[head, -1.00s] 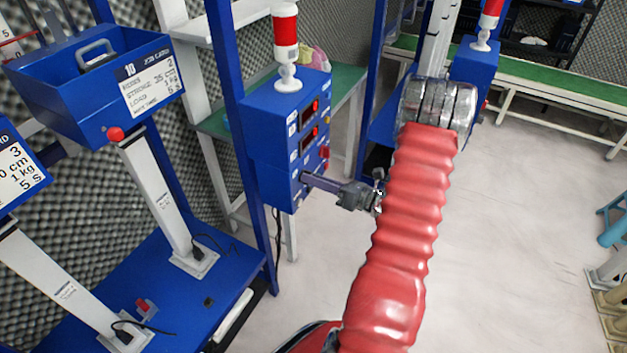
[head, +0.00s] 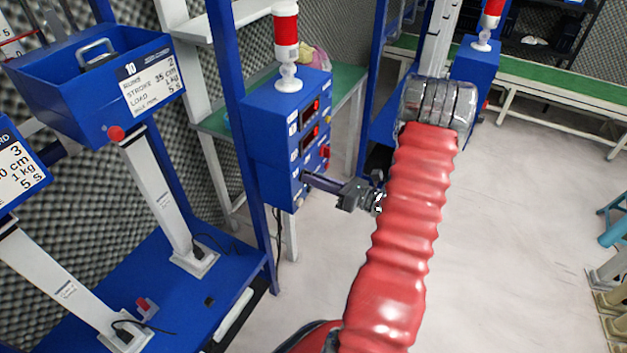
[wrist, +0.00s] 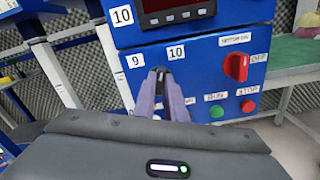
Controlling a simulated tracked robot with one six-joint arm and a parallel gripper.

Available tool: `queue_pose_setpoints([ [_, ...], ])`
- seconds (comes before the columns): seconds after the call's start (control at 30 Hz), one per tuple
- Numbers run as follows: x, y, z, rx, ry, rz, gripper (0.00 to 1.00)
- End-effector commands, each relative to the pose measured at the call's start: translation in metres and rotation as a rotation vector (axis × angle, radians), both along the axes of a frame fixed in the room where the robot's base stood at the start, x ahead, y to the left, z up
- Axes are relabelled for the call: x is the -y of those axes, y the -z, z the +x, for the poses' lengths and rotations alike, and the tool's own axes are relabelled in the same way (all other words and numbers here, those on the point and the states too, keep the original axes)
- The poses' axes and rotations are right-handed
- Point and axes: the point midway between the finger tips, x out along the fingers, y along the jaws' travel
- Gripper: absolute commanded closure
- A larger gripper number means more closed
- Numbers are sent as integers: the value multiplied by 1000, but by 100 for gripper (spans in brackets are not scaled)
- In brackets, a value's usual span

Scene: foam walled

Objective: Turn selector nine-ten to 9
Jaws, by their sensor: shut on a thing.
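The blue control box (head: 285,130) stands left of my arm in the head view. In the wrist view its lower panel (wrist: 205,75) carries a 9 label (wrist: 135,60) and a 10 label (wrist: 176,52). Selector nine-ten is just below and between these labels, mostly hidden by my fingers, so I cannot tell which way it points. My gripper (wrist: 161,76) is shut on it, with the fingertips at the panel. In the head view my gripper (head: 306,178) reaches the box's lower front face from the right.
A red rotary switch (wrist: 236,67) sits to the right on the panel, above a green button (wrist: 217,111) and a red button (wrist: 248,106). A blue post (head: 240,130) stands left of the box. The floor (head: 520,220) to the right is clear.

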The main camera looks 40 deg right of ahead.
Motion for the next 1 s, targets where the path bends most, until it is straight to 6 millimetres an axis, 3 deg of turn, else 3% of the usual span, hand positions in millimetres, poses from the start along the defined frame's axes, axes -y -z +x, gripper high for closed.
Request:
queue_pose_setpoints([
  [0.7, -2, -1, -1, 215, 1, -603, 100],
  [1.0, -3, 0, -2, 278, 0, -776, 100],
])
